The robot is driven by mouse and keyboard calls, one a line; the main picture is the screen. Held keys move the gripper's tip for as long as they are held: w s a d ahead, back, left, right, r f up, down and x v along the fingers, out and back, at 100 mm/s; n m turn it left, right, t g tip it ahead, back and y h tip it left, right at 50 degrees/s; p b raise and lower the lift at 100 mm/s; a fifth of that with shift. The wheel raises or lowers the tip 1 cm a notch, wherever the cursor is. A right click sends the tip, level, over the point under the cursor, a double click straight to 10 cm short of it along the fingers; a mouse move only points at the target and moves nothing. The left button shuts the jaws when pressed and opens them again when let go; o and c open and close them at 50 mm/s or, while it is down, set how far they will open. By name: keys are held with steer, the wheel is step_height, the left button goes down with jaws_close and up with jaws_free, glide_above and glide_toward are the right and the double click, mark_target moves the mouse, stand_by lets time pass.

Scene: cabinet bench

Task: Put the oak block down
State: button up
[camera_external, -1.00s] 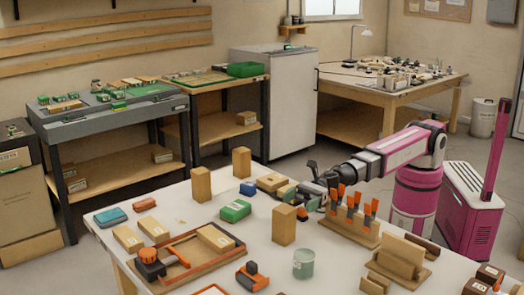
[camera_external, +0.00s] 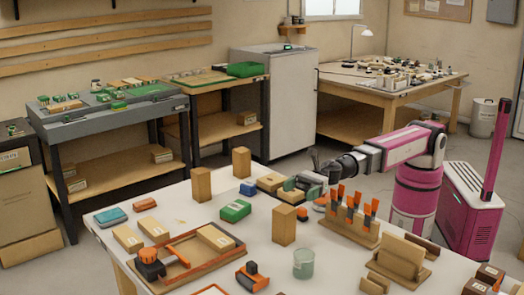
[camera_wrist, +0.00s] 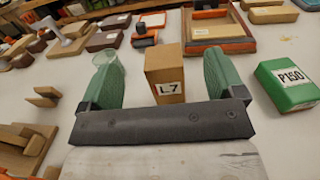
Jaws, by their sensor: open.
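Three plain upright wooden blocks stand on the white table in the external view: one at the front (camera_external: 284,225), one at the left (camera_external: 201,184) and one at the back (camera_external: 241,163). I cannot tell by name which is the oak block. The front one appears to be the block labelled L.7 in the wrist view (camera_wrist: 166,78). It stands upright, framed between my gripper's green fingertips (camera_wrist: 163,72), with gaps on both sides. My gripper is open and holds nothing. In the external view my gripper (camera_external: 300,186) is just behind that block, low over the table.
A clear cup (camera_external: 304,263) and a red-rimmed tray (camera_external: 237,250) are near the front block. A rack with orange-handled tools (camera_external: 350,229) stands to its right.

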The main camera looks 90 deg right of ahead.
mark_target(285, 208)
steer(key=shift+s+a+r, duration=0.2)
steer(key=shift+a+r, duration=0.05)
steer(key=shift+r, duration=0.35)
steer(key=shift+f, duration=2.45)
steer(key=shift+x, duration=3.8)
steer(key=shift+w+d, duration=0.15)
steer(key=c, duration=1.6)
steer(key=shift+o, duration=0.2)
steer(key=shift+r, duration=0.2)
